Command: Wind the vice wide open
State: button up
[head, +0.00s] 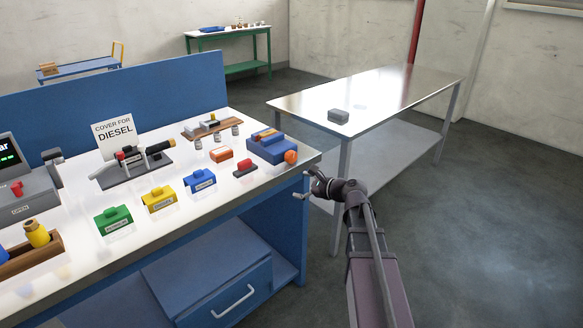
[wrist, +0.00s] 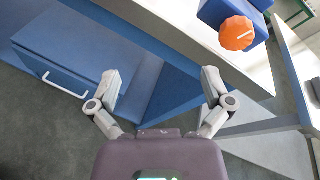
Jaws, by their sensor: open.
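The blue vice (head: 270,149) sits at the right front corner of the bench, with an orange knob (head: 291,157) on its end facing the bench's right edge. A yellow-brown strip shows across its top; I cannot tell how far apart its jaws are. In the wrist view the orange knob (wrist: 237,33) is at the upper right with a pale line on its face, and part of the vice body (wrist: 222,10) shows behind it. My gripper (head: 306,186) is open and empty, off the bench's right end, a little below and apart from the knob.
The white bench top (head: 225,190) holds green, yellow and blue labelled blocks, a red piece and a "COVER FOR DIESEL" sign (head: 115,133). A blue drawer (head: 225,290) is below. A metal table (head: 400,90) with a grey block stands behind my arm. Floor at right is clear.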

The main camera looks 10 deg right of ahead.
aim_at(293, 157)
jog(key=w+d+r+m+t+b, duration=0.1)
jog(key=w+d+m+t+b, duration=0.1)
jog(key=d+m, duration=0.5)
jog(key=shift+w+d+r+m+t+h+b, duration=0.2)
jog(key=shift+w+m+t+h+b, duration=0.25)
jog(key=shift+w+t, duration=0.6)
jog(key=x, duration=1.3)
jog(key=shift+w+a+r, duration=0.1)
jog(key=shift+w+a, duration=0.1)
jog(key=shift+a, duration=0.05)
jog(key=c, duration=1.1)
